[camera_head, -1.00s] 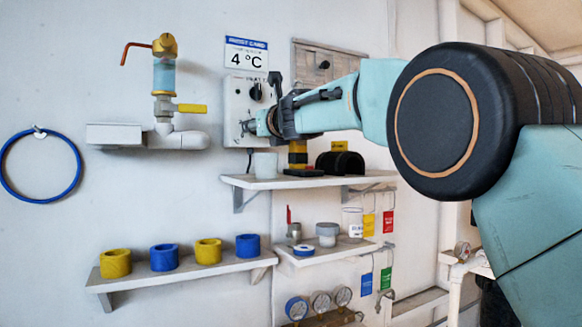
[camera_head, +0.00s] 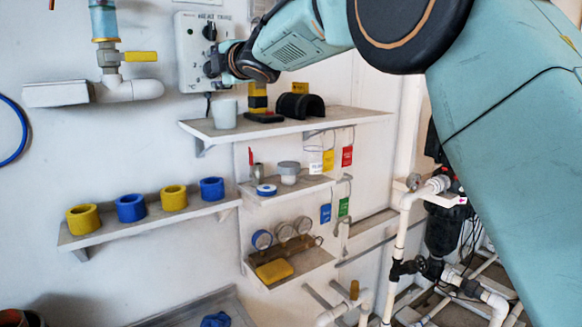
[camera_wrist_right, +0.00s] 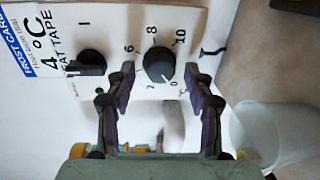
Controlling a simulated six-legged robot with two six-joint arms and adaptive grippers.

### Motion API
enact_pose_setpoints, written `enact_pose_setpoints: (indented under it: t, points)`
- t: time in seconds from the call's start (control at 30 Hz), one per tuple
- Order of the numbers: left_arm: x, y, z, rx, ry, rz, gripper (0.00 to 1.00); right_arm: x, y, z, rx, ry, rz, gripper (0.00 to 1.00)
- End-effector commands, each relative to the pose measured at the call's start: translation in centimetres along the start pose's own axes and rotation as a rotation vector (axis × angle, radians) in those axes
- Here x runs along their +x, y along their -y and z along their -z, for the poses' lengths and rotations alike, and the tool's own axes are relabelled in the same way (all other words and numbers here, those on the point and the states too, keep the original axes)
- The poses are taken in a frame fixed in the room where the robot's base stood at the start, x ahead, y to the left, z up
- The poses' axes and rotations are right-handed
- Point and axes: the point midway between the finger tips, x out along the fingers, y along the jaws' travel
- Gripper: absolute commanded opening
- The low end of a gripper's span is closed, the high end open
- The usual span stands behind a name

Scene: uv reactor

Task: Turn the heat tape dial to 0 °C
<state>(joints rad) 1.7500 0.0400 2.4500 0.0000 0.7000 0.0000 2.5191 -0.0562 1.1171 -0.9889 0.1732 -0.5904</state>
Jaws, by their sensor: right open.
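The white control box (camera_head: 186,45) hangs on the wall at top centre in the head view, with an upper black dial (camera_head: 209,32) and a lower dial mostly hidden by my gripper. My right gripper (camera_head: 216,66) is in front of the lower dial. In the right wrist view the heat tape dial (camera_wrist_right: 158,63) is a black round knob ringed by 0, 2, 6, 8 and 10. The open fingers of my right gripper (camera_wrist_right: 160,68) stand on either side of it, apart from it as far as I can see. My left gripper is out of view.
Another black knob (camera_wrist_right: 91,63) and a frost card (camera_wrist_right: 22,40) reading 4 °C are left of the dial. Below the box, a shelf (camera_head: 225,132) holds a white cup (camera_head: 225,113) and a black half-pipe (camera_head: 300,106). A yellow-handled valve (camera_head: 140,56) is at left.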

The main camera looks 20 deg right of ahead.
Motion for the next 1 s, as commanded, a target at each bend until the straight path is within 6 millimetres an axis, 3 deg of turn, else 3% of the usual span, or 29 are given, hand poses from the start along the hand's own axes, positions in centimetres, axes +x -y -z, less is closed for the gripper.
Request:
enact_pose_setpoints:
  t: [0.1, 0.5, 1.0]
  points:
    - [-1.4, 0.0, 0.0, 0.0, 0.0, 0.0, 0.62, 0.0, -0.3, -0.1, 0.169, -0.013, 0.005, 0.53]
    - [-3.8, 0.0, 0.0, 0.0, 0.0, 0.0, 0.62, 0.0, -0.2, -0.3, 0.699, -0.055, 0.013, 0.53]
    - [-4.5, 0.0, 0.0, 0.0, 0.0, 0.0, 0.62, 0.0, 0.1, -0.4, 1.28, -0.102, 0.021, 0.53]
